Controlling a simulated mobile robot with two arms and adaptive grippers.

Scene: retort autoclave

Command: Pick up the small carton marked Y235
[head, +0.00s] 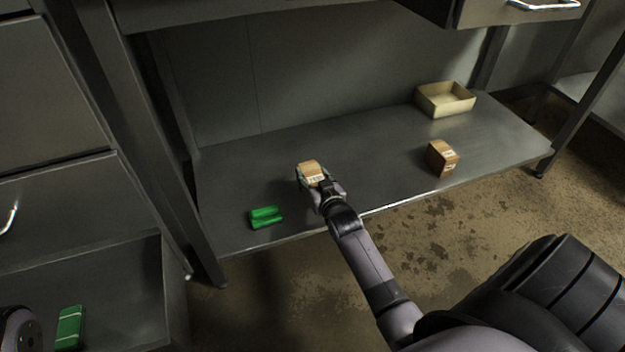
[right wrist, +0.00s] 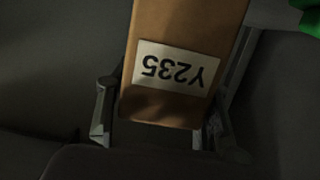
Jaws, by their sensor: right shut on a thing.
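The small brown carton (head: 312,169) is at my right gripper (head: 322,186), over the left middle of the low grey shelf in the head view. In the right wrist view the carton (right wrist: 186,28) fills the upper middle, and its white label reads Y235, upside down. The fingers of my right gripper (right wrist: 162,135) are on either side of it, and the gripper is shut on it. I cannot tell whether the carton touches the shelf. At the lower left edge of the head view, part of my left arm shows; its fingers are not visible.
The low shelf (head: 370,140) also bears a green object (head: 266,217) left of the gripper, another brown carton (head: 442,158) at right and an open tan box (head: 445,99) at back right. A drawer (head: 520,10) overhangs at upper right. A green box (head: 69,328) lies at lower left.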

